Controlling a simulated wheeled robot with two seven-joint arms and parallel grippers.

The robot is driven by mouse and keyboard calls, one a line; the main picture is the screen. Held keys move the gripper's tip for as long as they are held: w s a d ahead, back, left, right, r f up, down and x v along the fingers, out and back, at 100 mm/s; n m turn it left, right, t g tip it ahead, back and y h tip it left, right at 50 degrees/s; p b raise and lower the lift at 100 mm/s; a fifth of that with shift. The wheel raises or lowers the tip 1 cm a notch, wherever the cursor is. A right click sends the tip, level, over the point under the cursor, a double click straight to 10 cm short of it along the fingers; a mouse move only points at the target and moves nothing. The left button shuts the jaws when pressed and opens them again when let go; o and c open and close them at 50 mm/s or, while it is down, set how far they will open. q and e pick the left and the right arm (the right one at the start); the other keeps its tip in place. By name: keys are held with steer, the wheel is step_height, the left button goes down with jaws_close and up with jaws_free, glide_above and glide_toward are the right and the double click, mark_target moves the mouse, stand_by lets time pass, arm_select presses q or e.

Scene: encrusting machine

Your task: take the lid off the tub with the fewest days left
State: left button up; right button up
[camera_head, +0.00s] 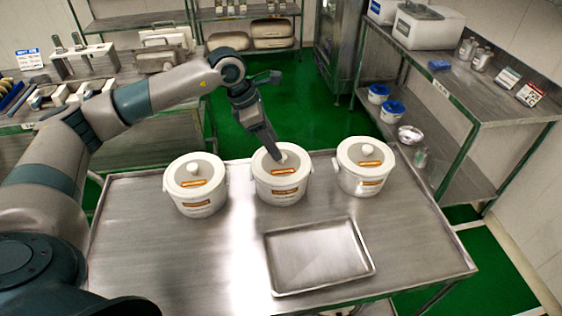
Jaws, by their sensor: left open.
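Three white lidded tubs stand in a row on the steel table (135,250): a left tub (200,206), a middle tub (283,195) and a right tub (358,186). Each has a lid with a round knob and orange-brown labels on the lid and the side. The label writing is too small to read. My left gripper (277,156) is open and points down at the middle tub's lid, with its fingertips at the knob. I cannot tell whether they touch it. My right gripper is not in view.
An empty shallow metal tray (318,258) lies on the table in front of the middle and right tubs. The table's left part is clear. A side bench (455,82) stands at right, with blue-lidded tubs (391,110) on its lower shelf. Another bench with tools is at left.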

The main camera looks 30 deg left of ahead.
arm_select(q)
steer(key=p+x, duration=0.2)
steer(key=x, duration=0.1)
steer(key=shift+w+a+f, duration=0.1)
steer(key=shift+w+f, duration=0.3)
steer(key=shift+f, duration=0.4)
steer(key=c, duration=1.2)
